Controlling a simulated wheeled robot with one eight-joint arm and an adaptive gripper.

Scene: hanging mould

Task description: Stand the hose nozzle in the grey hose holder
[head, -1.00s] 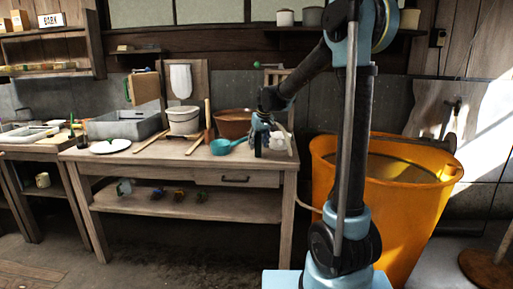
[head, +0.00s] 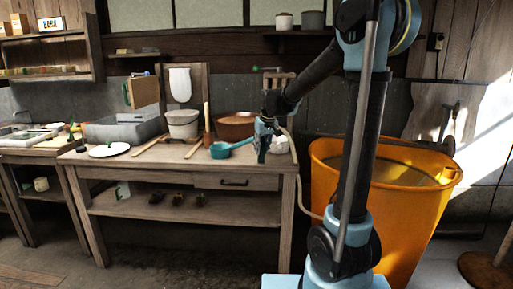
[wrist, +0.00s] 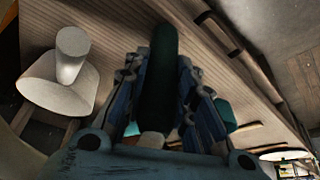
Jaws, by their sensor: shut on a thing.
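My gripper (head: 265,130) is above the right end of the wooden bench, pointing down. It is shut on the hose nozzle, a dark green rounded body between the fingers in the wrist view (wrist: 160,75). A pale hose (head: 294,160) runs from beside the gripper over the bench's right edge. A pale grey piece with a short round post and wide base stands left of the gripper in the wrist view (wrist: 58,88); it looks like the hose holder. In the head view it (head: 280,146) is just right of the gripper. The nozzle is apart from it. The nozzle's tip is hard to make out.
A white pot (head: 183,124) and plate (head: 109,150) are farther left. A large orange tub (head: 405,190) stands right of the bench. The bench front is mostly clear.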

